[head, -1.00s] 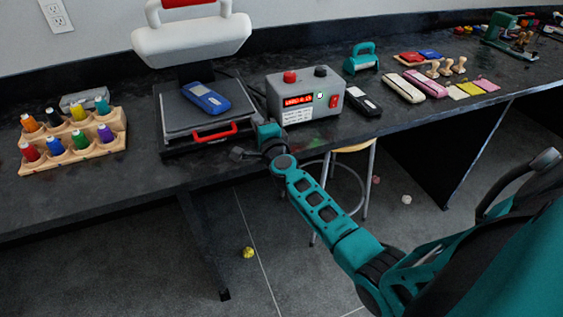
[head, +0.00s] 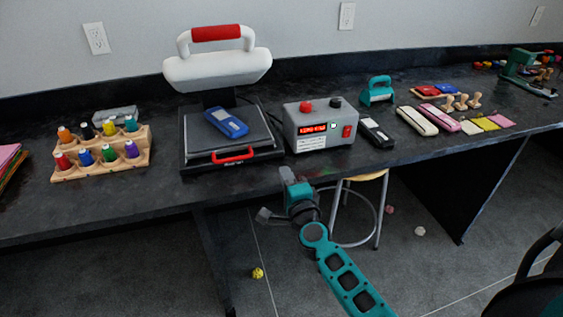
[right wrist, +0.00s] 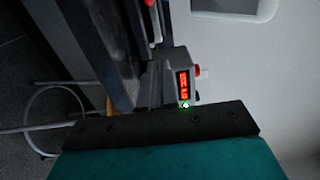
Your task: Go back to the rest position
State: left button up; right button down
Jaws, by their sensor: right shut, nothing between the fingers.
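My right gripper (head: 287,176) is shut and empty in the head view, at the front edge of the black bench, below the grey control box (head: 319,127). My teal right arm reaches up to it from the lower right. In the right wrist view the lower part is filled by a dark bar and a teal surface, and the control box (right wrist: 182,80) with its lit red display shows just beyond. My left gripper is not in view.
A heat press (head: 216,67) with a blue device (head: 226,122) on its plate stands left of the box. A spool rack (head: 101,157) is further left. A black device (head: 376,133) lies right of the box. A stool (head: 362,177) stands under the bench.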

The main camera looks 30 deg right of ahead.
jog(key=shift+v, duration=0.85)
jog(key=shift+a+f, duration=0.1)
jog(key=s+a+f+n+g+y, duration=0.3)
jog(key=s+a+f+n, duration=0.2)
jog(key=s+n, duration=0.5)
jog(key=s+a+f+n+g+y+p, duration=0.1)
jog(key=s+a+f+n+g+y, duration=0.2)
jog(key=s+a+f+n, duration=0.3)
jog(key=s+n, duration=0.4)
jog(key=n, duration=0.3)
jog(key=shift+s+a+g, duration=0.25)
jog(key=shift+a+g, duration=0.05)
jog(key=shift+g, duration=0.1)
